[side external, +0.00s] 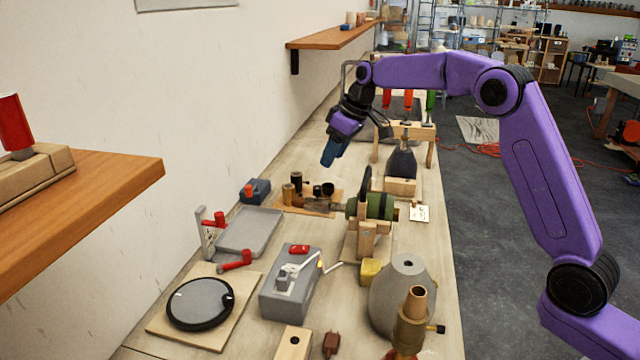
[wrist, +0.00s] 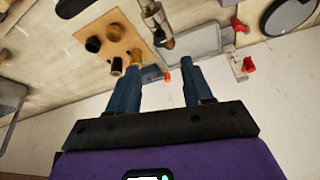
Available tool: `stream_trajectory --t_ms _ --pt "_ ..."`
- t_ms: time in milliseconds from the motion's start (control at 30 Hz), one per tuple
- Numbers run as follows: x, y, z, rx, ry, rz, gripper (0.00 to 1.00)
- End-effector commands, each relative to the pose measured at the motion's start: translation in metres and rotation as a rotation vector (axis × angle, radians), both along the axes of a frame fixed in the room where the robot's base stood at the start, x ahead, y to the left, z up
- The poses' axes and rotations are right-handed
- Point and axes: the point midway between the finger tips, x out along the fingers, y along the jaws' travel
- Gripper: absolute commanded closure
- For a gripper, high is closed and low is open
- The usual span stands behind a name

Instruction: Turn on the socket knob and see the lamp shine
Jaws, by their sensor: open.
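A brass lamp socket (side external: 411,325) stands upright at the front right of the bench in the side view. A small black knob (side external: 437,329) sticks out from its right side. A grey rounded lamp body (side external: 402,283) with a hole in its top stands just behind the socket. I see no shining light on either. My gripper (side external: 328,158) is raised over the far part of the bench, well away from the socket. In the wrist view my gripper (wrist: 160,82) has its two blue fingers apart with nothing held between them. The socket and knob do not show in the wrist view.
A green cylinder on a wooden stand (side external: 365,241) rises mid-bench. A grey box (side external: 291,291), a grey tray (side external: 248,231) and a round dial on a board (side external: 200,303) lie left. A shelf (side external: 100,195) juts from the wall at left.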

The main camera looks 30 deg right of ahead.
Motion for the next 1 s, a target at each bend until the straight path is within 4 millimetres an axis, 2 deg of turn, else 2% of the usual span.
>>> stream_trajectory --t_ms 33,200,500,700,967,1000 --pt "0.003 0.003 -0.011 0.0 0.005 0.002 0.5" --pt "0.013 0.009 -0.04 0.0 0.005 0.002 0.5" --pt "0.029 0.017 -0.082 0.001 0.003 0.001 0.5" --pt "0.033 0.019 -0.093 0.0 0.0 0.0 0.5" --pt "0.033 0.02 -0.094 0.0 0.0 0.0 0.5" --pt "0.033 0.02 -0.094 0.0 0.0 0.0 0.53"
